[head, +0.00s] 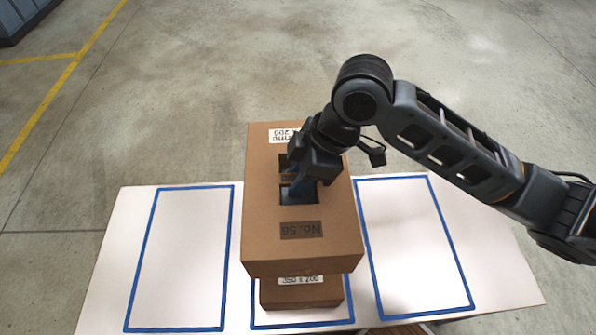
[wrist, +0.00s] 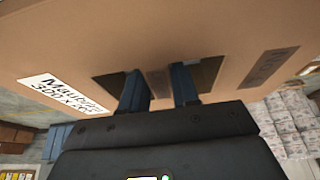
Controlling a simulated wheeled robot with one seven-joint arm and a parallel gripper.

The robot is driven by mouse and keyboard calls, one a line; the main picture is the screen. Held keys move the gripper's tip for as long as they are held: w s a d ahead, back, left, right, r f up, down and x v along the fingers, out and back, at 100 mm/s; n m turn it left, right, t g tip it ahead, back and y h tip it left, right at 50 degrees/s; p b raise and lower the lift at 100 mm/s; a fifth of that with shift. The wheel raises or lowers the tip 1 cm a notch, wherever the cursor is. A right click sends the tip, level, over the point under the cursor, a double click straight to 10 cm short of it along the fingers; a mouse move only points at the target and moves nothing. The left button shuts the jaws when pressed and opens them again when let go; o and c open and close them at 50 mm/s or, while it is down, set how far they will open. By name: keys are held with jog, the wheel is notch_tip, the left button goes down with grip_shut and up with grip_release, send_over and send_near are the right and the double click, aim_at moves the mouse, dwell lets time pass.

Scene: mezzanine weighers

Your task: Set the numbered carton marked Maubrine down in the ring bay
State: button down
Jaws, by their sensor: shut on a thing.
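The brown carton (head: 260,225) marked No. 56 hangs from my gripper (head: 300,182), over the middle bay of the white table. In the wrist view the carton (wrist: 210,25) has a white label reading "Maubri..." and "300 x 200", partly unclear. My gripper (wrist: 158,88) has its fingers in two top slots, shut on the strip between them. Blue outlines mark a left bay (head: 182,255), a middle bay and a right bay (head: 412,245); both side bays are empty. No ring sign shows on any of them.
A smaller brown carton (head: 300,293) labelled about "350 x 200" stands in the middle bay, largely hidden under the held one. Any gap between them cannot be judged. The white table (head: 118,255) stands on open concrete floor. White stacks (wrist: 292,122) show at right in the wrist view.

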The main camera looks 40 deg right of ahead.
jog(key=shift+f, duration=0.15)
dwell(0.3)
jog(key=shift+f+b, duration=1.75)
jog(key=shift+f, duration=3.9)
jog(key=shift+f, duration=0.3)
jog(key=c, duration=0.8)
grip_release()
jog(key=shift+o, duration=0.2)
